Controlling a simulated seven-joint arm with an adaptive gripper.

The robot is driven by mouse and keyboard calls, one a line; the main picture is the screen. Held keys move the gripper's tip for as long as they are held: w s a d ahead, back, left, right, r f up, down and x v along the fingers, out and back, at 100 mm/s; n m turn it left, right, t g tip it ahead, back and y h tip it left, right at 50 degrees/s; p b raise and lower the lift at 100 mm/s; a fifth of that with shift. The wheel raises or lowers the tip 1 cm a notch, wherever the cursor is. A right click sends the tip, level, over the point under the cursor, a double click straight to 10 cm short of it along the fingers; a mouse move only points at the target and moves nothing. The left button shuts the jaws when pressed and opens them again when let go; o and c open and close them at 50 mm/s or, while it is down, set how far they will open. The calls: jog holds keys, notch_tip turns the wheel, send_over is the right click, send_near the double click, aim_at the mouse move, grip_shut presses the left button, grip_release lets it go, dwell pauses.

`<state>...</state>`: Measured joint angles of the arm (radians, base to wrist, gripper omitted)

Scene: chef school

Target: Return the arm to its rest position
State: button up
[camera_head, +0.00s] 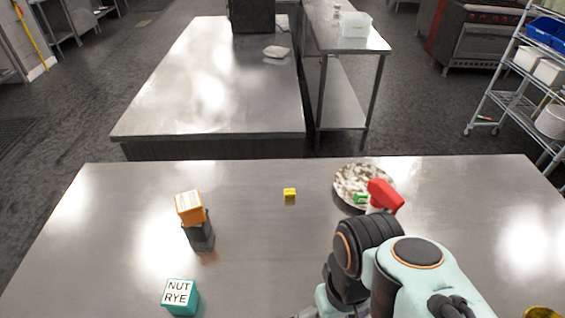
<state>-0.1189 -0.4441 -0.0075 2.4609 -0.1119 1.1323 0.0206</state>
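My arm (414,275) shows at the lower right, bent over the front of the steel table (250,250).
An orange box (189,208) sits on a dark block (201,237) at left. A teal "NUT RYE" box (180,297) is in front. A small yellow cube (290,194) stands mid-table. A plate (350,181) holds a green cube (360,198); a red-topped object (384,194) is beside my arm.

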jog(key=s+d, duration=0.1)
jog(key=s+f+m, duration=0.1)
jog(key=shift+s+d, duration=0.35)
jog(key=shift+s, duration=0.05)
dwell(1.0)
